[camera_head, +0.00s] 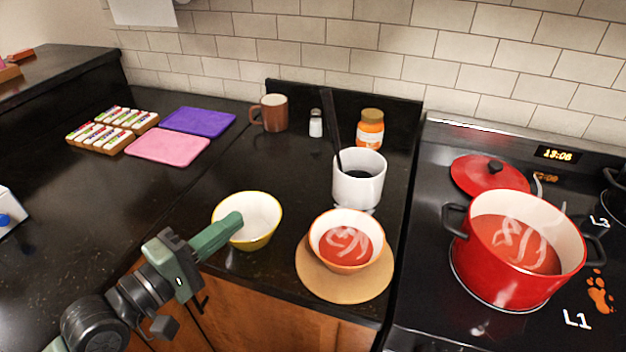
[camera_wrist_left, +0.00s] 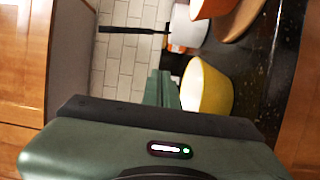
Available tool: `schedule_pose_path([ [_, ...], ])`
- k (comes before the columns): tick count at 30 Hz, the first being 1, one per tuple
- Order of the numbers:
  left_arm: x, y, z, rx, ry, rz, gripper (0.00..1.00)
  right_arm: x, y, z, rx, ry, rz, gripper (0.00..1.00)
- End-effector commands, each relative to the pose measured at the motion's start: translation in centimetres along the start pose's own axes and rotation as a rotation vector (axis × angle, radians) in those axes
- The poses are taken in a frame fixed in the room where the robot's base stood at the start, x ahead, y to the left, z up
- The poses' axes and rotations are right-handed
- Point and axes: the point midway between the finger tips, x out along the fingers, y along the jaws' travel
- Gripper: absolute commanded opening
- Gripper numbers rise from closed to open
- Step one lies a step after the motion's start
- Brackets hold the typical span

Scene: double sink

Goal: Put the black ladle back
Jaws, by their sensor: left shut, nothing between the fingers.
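The black ladle (camera_head: 335,135) stands tilted in a white container (camera_head: 357,188), its handle rising up and left; its lower end is hidden inside. In the left wrist view the black handle (camera_wrist_left: 130,30) shows sideways. My left gripper (camera_head: 236,219) is shut and empty, its fingertips over the left side of a yellow bowl (camera_head: 257,240), left of and apart from the ladle. The shut green fingers (camera_wrist_left: 160,85) also show in the left wrist view. I cannot tell whether they touch the bowl. My right gripper is not in view.
An orange bowl of red soup (camera_head: 346,240) sits on a round board (camera_head: 312,283). A red pot of soup (camera_head: 518,270) stands on the stove, its lid (camera_head: 472,178) behind. A brown mug (camera_head: 273,113), shaker (camera_head: 316,124) and jar (camera_head: 370,130) stand at the back.

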Motion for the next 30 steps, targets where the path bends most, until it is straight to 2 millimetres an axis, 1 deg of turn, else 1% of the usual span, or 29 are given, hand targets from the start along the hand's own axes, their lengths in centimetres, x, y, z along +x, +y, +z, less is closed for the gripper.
schedule_pose_path([
  [1,0.6,0.5,-0.1,0.000,0.002,0.005,0.00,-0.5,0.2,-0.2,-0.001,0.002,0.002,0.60],
  [5,2.8,0.7,0.0,-0.002,-0.001,0.006,0.00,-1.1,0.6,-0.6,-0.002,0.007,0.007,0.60],
  [12,8.1,0.6,0.0,-0.001,-0.001,0.005,0.00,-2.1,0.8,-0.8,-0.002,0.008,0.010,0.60],
  [24,16.9,0.5,0.1,0.000,-0.001,0.002,0.00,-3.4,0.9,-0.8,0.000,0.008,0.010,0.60],
  [28,19.6,0.4,0.1,0.000,-0.001,0.001,0.00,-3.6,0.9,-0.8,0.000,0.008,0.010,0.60],
  [30,20.4,0.5,1.0,-0.003,-0.003,0.001,0.00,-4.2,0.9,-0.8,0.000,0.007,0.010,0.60],
])
